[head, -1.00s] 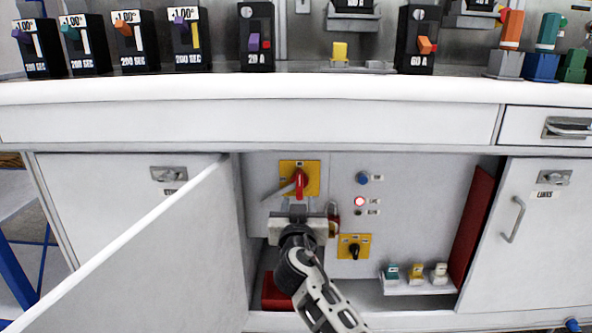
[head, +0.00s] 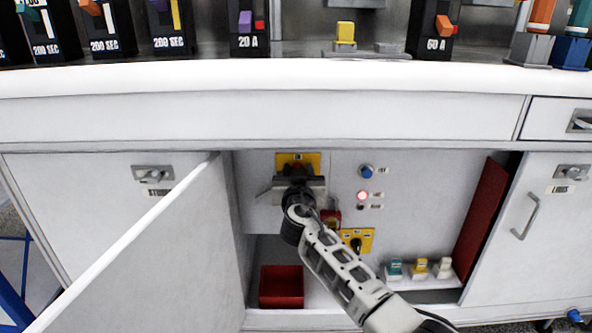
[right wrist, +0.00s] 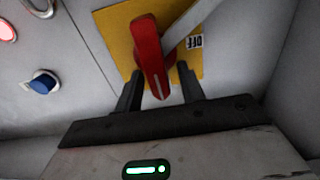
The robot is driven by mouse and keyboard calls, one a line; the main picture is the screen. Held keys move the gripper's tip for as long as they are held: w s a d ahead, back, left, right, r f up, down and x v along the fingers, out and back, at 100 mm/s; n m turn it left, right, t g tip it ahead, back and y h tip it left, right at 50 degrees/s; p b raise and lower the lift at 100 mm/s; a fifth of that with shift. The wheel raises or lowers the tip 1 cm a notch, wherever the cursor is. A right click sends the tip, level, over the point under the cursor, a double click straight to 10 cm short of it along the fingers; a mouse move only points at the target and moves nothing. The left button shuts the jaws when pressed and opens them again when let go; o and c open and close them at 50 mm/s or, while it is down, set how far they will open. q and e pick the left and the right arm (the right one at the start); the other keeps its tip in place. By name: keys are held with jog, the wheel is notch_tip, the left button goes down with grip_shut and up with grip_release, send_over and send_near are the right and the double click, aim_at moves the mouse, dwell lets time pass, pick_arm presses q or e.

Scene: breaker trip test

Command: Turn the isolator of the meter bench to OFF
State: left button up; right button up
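The isolator is a red handle (right wrist: 150,52) on a yellow plate (right wrist: 120,35), in the recess under the bench. A label reading OFF (right wrist: 196,42) sits on the plate, to the right of the handle in the right wrist view. A grey bar (right wrist: 195,22) runs from behind the handle to the upper right there. My right gripper (right wrist: 160,82) is open, with one finger on each side of the handle's end; contact is not clear. In the head view my right gripper (head: 297,183) hides the handle, and only the top of the yellow plate (head: 297,158) shows. My left gripper is not in view.
An open door (head: 150,235) stands left of the recess. Right of the isolator are a blue button (head: 367,171), a lit red lamp (head: 363,196), a red padlock (head: 331,215) and a black knob (head: 356,244). A red bin (head: 281,287) sits below.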

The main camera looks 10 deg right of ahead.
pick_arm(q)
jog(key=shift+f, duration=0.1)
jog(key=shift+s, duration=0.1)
pick_arm(e)
grip_shut()
